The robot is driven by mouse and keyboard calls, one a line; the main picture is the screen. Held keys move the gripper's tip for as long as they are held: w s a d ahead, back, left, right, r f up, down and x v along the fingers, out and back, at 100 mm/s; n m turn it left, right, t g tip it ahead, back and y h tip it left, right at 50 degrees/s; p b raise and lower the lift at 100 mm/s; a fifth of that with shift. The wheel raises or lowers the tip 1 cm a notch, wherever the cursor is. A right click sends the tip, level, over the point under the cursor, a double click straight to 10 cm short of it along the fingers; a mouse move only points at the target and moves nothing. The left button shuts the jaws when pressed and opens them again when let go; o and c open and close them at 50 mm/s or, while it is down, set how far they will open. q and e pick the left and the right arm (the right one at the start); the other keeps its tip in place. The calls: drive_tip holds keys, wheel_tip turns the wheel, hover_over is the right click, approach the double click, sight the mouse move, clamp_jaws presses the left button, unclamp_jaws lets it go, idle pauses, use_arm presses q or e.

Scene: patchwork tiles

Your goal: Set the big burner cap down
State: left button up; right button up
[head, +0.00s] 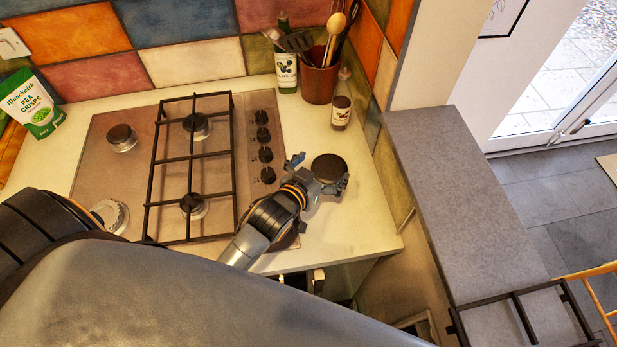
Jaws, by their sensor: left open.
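The big burner cap (329,166) is a dark round disc over the pale worktop, right of the hob's knobs. My left gripper (318,172) is open at the cap's near left side, with one finger on each side of the cap's near edge. I cannot tell whether the fingers touch it. The cap looks flat and seems to lie on the worktop, partly hidden by the gripper. The hob (91,178) has an uncapped pale burner ring (110,214) at its front left. My right gripper is not in view.
A black pan support (191,157) covers the hob's middle. Behind the cap stand a sauce bottle (341,105), a utensil pot (319,82) and an olive oil bottle (286,72). Another black grate (524,318) lies on the grey counter (455,190).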

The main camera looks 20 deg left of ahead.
use_arm(q)
drive_tip(key=b+v, duration=0.1)
drive_tip(key=v, duration=0.7)
drive_tip(key=shift+s+r, duration=0.2)
drive_tip(key=shift+s, duration=0.1)
drive_tip(key=shift+s+a+r, duration=0.1)
drive_tip(key=shift+s+r, duration=0.25)
drive_tip(key=shift+s, duration=0.1)
